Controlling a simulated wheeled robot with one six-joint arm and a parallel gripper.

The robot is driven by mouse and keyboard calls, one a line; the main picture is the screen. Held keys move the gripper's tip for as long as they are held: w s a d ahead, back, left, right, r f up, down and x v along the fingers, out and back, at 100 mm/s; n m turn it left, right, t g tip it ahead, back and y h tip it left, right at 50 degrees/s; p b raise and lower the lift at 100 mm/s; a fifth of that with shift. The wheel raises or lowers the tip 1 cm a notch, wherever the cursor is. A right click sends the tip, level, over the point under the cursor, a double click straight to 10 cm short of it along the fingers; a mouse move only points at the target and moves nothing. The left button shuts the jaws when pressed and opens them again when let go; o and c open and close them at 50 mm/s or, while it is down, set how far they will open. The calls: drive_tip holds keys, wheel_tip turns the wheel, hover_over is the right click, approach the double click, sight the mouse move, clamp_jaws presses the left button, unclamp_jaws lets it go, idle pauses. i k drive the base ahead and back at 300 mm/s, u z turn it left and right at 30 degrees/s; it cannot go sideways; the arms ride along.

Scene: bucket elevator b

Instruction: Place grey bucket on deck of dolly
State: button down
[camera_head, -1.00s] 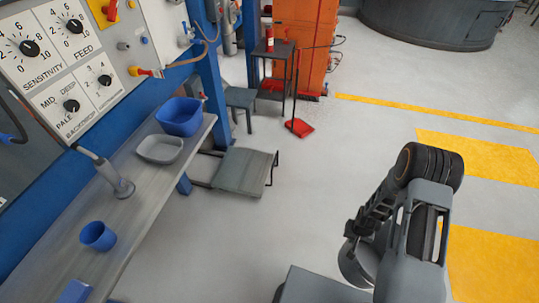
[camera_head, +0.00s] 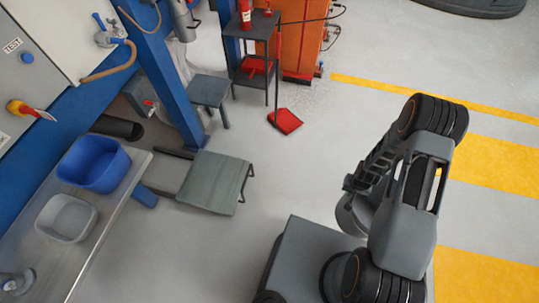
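The grey bucket, a light grey open tub (camera_head: 67,219), stands upright on the workbench (camera_head: 112,236) at the lower left. The dolly (camera_head: 215,182) is a low flat grey-green deck with a dark handle at its right side, on the floor right of the bench. Its deck looks bare. My arm is folded at the right of the picture, well away from both. My gripper is hidden behind or below the arm links, so its fingers cannot be made out.
A larger blue tub (camera_head: 94,163) stands on the bench behind the grey bucket. A blue post (camera_head: 168,75), a small stool (camera_head: 210,92), a dark stand (camera_head: 251,50) and a red dustpan (camera_head: 285,121) are beyond the dolly. Floor between the dolly and my base is clear.

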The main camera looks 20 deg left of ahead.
sight(214, 180)
drive_tip(key=i, duration=2.65)
drive_tip(key=u, duration=4.2)
